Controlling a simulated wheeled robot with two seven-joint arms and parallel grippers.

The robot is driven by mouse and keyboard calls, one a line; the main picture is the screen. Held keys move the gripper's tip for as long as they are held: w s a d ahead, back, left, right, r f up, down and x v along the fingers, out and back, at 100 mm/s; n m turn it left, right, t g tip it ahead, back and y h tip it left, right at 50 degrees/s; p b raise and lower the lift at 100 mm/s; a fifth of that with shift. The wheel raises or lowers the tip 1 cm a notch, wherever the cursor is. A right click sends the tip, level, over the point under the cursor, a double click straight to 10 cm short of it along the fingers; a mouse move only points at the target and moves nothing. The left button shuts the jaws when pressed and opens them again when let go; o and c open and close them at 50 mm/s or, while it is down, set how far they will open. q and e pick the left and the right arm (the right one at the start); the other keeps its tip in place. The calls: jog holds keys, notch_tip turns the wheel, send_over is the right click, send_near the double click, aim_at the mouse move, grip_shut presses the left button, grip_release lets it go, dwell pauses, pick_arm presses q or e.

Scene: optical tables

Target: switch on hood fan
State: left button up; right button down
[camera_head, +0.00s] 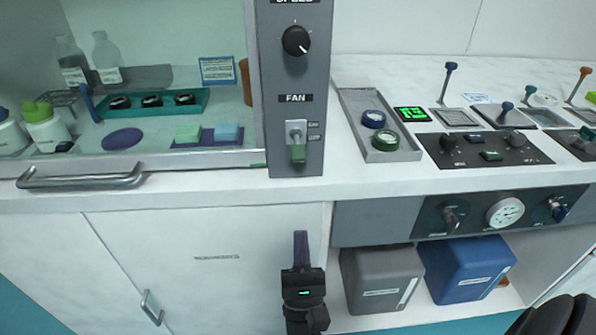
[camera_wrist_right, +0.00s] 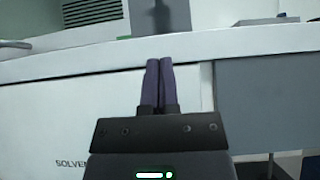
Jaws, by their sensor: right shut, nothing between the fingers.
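The fan switch (camera_head: 297,132) is on the grey upright panel (camera_head: 275,108) under the FAN label, in the head view. Its lever with a green tip (camera_head: 298,153) hangs down. Two small labels beside it are hard to read. My right gripper (camera_head: 301,236) is below the panel, in front of the white cabinet front, with its purple fingers pointing up and apart from the switch. In the right wrist view its fingers (camera_wrist_right: 159,62) are shut together and empty, below the counter edge. The panel's lower part (camera_wrist_right: 145,22) shows beyond them. My left gripper is not in view.
A black speed knob (camera_head: 296,41) is above the switch. The hood's bar handle (camera_head: 80,178) sticks out at left. A grey tray (camera_head: 352,103) with two rings lies right of the panel. A grey bin (camera_head: 380,280) and a blue bin (camera_head: 467,270) stand below the counter.

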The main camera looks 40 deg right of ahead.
aim_at(298, 186)
jog(key=p+x, duration=0.1)
jog(key=x, duration=0.8)
jog(key=shift+w+d+r+p, duration=0.1)
jog(key=shift+w+r+p, duration=0.05)
jog(key=shift+r+p, duration=0.15)
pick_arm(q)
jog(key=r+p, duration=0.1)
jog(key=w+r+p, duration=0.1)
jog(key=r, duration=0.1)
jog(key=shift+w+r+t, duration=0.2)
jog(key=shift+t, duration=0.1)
pick_arm(e)
jog(key=r, duration=0.1)
jog(key=s+r, duration=0.1)
jog(key=a+r, duration=0.1)
jog(key=shift+s+r, duration=0.2)
jog(key=shift+r, duration=0.05)
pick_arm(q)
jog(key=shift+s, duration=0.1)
